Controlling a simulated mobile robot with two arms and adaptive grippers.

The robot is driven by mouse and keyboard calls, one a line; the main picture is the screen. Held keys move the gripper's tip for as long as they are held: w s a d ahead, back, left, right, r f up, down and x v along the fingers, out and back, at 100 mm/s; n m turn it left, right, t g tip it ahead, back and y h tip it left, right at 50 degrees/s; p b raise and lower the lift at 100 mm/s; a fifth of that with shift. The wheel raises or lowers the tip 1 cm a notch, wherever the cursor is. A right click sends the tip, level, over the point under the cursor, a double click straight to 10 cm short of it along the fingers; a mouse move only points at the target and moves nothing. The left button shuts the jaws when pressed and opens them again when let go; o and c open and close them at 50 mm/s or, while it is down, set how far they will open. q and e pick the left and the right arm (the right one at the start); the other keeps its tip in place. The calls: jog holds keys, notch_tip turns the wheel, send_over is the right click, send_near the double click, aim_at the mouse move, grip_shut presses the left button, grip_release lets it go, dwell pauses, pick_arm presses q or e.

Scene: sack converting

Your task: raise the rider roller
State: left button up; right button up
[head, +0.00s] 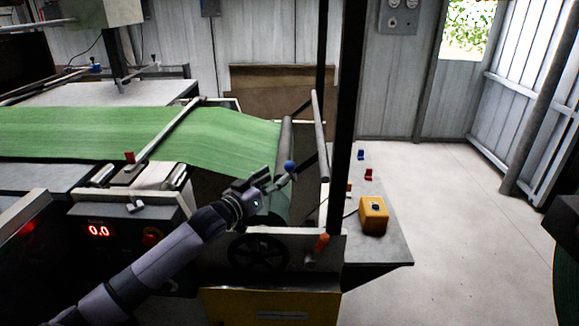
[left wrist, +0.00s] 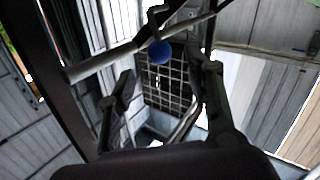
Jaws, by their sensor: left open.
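The rider roller (head: 319,137) is a grey bar at the right end of the machine, beside the winding end of the green web (head: 226,142). A lever with a blue ball knob (head: 289,166) comes off its side. My left gripper (head: 272,182) is open and empty, just below and left of the knob in the head view. In the left wrist view the blue knob (left wrist: 160,52) lies beyond and between the two open fingers (left wrist: 160,88), seemingly apart from them. The roller (left wrist: 100,62) also shows there. My right gripper is not in view.
A dark upright post (head: 347,120) stands right of the roller. A yellow control box (head: 373,215) sits on the grey side plate (head: 385,250). A black handwheel (head: 258,252) and an orange-tipped handle (head: 321,243) are below my gripper.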

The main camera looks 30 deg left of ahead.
aim_at(286, 169)
pick_arm(q)
jog(key=w, duration=0.7)
jog(key=shift+w+d, duration=0.2)
jog(key=shift+w, duration=0.2)
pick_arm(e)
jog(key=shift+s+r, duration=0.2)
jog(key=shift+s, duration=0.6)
pick_arm(q)
jog(key=shift+c, duration=0.3)
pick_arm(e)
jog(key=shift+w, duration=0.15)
pick_arm(q)
grip_shut()
